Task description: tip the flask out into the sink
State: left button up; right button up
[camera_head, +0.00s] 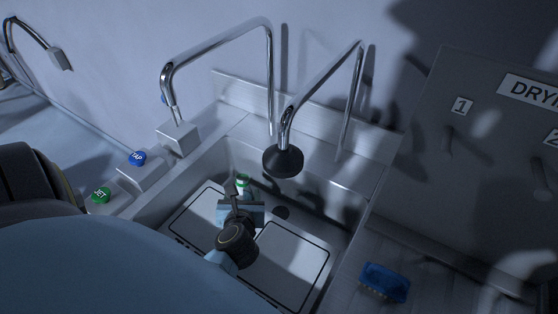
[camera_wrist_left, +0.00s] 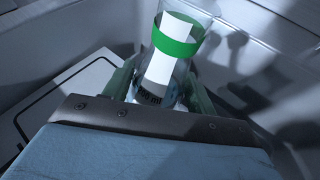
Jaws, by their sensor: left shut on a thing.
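My left gripper (camera_head: 238,193) is inside the sink (camera_head: 340,228), low over its floor, shut on the flask (camera_head: 243,181). In the left wrist view the flask (camera_wrist_left: 178,44) is clear glass with a green band and a white strip, held between the two fingers (camera_wrist_left: 157,92). The flask's far end is cut off by the picture's top edge, so its mouth is not visible. I cannot tell its exact tilt or whether anything is in it. My right gripper is not in view.
A black round spray head (camera_head: 283,161) on a chrome pipe hangs over the sink, close behind the gripper. A chrome tap (camera_head: 215,50) arches at the left. Blue TAP (camera_head: 137,158) and green JET (camera_head: 101,194) buttons sit left. A blue brush-like block (camera_head: 385,282) lies right, before the grey drying board (camera_head: 470,160).

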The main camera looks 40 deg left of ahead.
pick_arm(q)
jog(key=shift+w+d+r+m+g+p, duration=0.15)
jog(key=shift+r+m+g+p, duration=0.2)
jog(key=shift+p, duration=0.4)
jog(key=shift+w+a+r+m+g+p, duration=0.2)
jog(key=shift+m+g+p, duration=0.25)
jog(key=shift+p, duration=0.3)
jog(key=shift+d, duration=0.2)
jog(key=shift+w+f+g, duration=0.1)
jog(key=shift+f+g, duration=0.1)
jog(key=shift+g, duration=0.1)
jog(key=shift+w+d+f+m+g+y, duration=0.1)
jog(key=shift+w+f+m+g+y, duration=0.15)
jog(key=shift+m, duration=0.25)
jog(key=shift+w+d+r+m+g+p, duration=0.2)
jog(key=shift+r+m+g+p, duration=0.4)
jog(key=shift+p, duration=0.5)
jog(key=shift+a+f+y, duration=0.1)
jog(key=shift+f+y, duration=0.05)
jog(key=shift+y, duration=0.1)
jog(key=shift+s+f+m+g, duration=0.1)
jog(key=shift+f+m+g, duration=0.1)
jog(key=shift+m+g, duration=0.25)
jog(key=shift+s+a+f+m+g+y, duration=0.1)
jog(key=shift+s+f+m+g+y, duration=0.2)
jog(key=shift+g, duration=0.3)
